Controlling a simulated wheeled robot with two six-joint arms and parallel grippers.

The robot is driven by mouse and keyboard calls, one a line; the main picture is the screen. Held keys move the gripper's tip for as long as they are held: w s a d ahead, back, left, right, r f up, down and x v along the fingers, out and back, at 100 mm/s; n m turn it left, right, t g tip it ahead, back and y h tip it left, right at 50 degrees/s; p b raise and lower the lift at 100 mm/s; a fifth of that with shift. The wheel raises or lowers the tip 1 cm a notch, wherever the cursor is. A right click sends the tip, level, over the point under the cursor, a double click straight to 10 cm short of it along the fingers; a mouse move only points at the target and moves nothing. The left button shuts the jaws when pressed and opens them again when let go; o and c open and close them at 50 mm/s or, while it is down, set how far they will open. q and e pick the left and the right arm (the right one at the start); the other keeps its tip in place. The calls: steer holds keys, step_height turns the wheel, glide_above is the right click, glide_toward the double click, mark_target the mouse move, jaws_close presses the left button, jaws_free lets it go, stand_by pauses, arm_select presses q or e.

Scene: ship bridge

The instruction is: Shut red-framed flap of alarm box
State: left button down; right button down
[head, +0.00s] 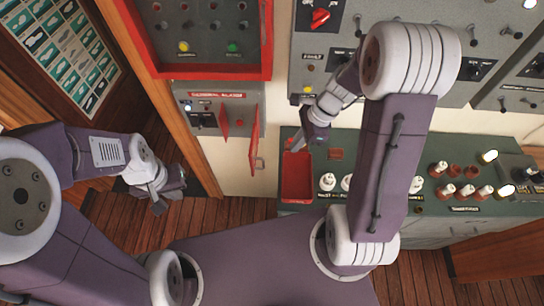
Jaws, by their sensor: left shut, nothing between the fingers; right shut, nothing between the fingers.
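The grey alarm box (184,95), with a red label strip, is on the wall left of centre. Its red-framed flap (254,138) stands open at the box's right side, seen nearly edge-on, with a small handle at its lower end. My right gripper (300,143) is shut and empty, to the right of the flap and apart from it, above the left end of the green console. My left gripper (172,190) is shut and empty, below and left of the alarm box, well apart from the flap.
A small red piece (224,122) sticks out from the box front. A large red-framed panel (268,72) is above. A red tray (297,190) lies on the green console (340,141), with several white-topped knobs to its right. A wooden post borders the box's left.

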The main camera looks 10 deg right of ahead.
arm_select(q)
steer(key=shift+w+a+r+p, duration=0.15)
steer(key=shift+w+r+p, duration=0.15)
steer(key=shift+p, duration=0.05)
arm_select(e)
steer(key=w+a+f, duration=0.1)
steer(key=a+f, duration=0.6)
steer(key=f, duration=0.1)
steer(key=shift+w+a+f, duration=0.15)
steer(key=shift+w, duration=0.05)
steer(key=shift+s, duration=0.1)
